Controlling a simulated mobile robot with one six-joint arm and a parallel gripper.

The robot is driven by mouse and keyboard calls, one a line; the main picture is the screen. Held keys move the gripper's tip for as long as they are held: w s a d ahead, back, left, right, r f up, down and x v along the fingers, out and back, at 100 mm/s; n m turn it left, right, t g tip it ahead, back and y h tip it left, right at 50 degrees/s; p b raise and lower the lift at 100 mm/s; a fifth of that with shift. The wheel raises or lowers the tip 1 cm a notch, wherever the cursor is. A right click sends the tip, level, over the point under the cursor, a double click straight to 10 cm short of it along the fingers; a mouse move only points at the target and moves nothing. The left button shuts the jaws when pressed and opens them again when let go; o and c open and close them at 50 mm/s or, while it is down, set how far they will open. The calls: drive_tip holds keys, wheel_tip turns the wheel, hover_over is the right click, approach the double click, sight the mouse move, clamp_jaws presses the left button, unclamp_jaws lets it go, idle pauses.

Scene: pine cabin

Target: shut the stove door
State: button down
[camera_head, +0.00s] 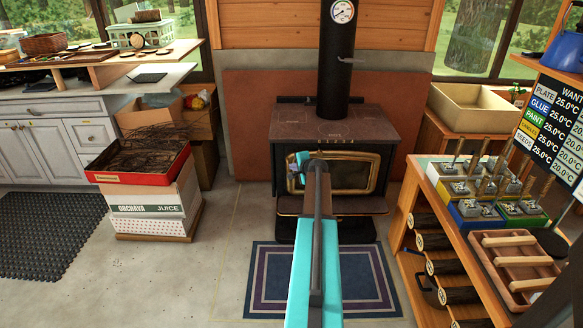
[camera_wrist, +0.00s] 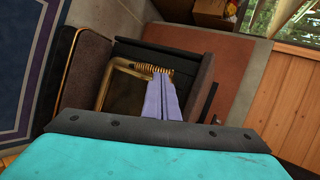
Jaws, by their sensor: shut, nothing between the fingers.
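The black stove (camera_head: 320,135) stands ahead on a hearth, with a brass-framed glass door (camera_head: 358,172) on its front. The door looks close to flush with the stove front; I cannot tell whether a small gap is left. In the wrist view the brass door frame (camera_wrist: 118,82) appears turned sideways, with a coiled brass handle (camera_wrist: 150,69) at its edge. My gripper (camera_wrist: 162,76) is shut and empty, its pale fingers at the handle end of the door. Contact cannot be told. In the head view my gripper (camera_head: 298,172) is partly hidden by my arm.
A striped rug (camera_head: 262,280) lies before the stove. A stacked crate and box (camera_head: 150,212) stand left. A stove ledge (camera_wrist: 84,72) juts below the door. Floor at left centre is clear.

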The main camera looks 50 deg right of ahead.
drive_tip(key=a+v, duration=0.1)
drive_tip(key=v, duration=0.5)
drive_tip(key=shift+w+a, duration=0.15)
drive_tip(key=shift+a, duration=0.1)
drive_tip(key=shift+r, duration=0.15)
idle(0.4)
